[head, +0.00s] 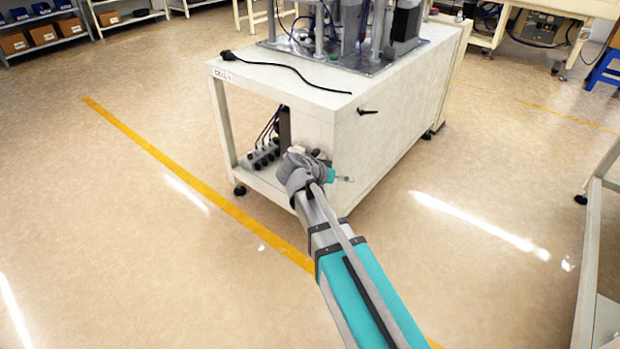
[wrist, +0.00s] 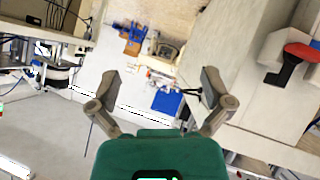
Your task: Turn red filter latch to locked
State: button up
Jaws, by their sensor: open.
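A red latch part (wrist: 301,52) shows at the right edge of the wrist view, next to a black part (wrist: 288,74) and a pale block on a light panel. It is partly cut off by the frame, and its setting cannot be told. My gripper (wrist: 160,88) is open, with nothing between its fingers; the latch is off to the right of the right finger. In the head view my gripper (head: 345,179) is small, beside the side panel of the white cabinet (head: 395,130). I cannot make out the red latch there.
A black handle (head: 368,112) sits on the cabinet's side panel. A black cable (head: 290,70) lies on the cabinet top, by the machine base. Floor is clear to the left and right; a table frame (head: 592,240) stands at the right edge.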

jog(key=w+a+f+m+t+b, duration=0.1)
jog(key=w+a+f+t+b, duration=0.1)
jog(key=a+b, duration=0.7)
jog(key=w+a+f+t+h+b, duration=0.1)
jog(key=w+a+f+t+b, duration=0.2)
jog(key=a+f+t+b, duration=0.2)
jog(key=a+f+b, duration=0.2)
jog(key=a+b, duration=0.1)
jog(key=shift+a+m+t+h+b, duration=0.3)
jog(key=shift+a+m+b, duration=0.05)
jog(key=shift+m, duration=0.05)
jog(key=shift+w, duration=0.1)
jog(key=x, duration=1.3)
jog(key=shift+w+d, duration=0.25)
jog(key=c, duration=1)
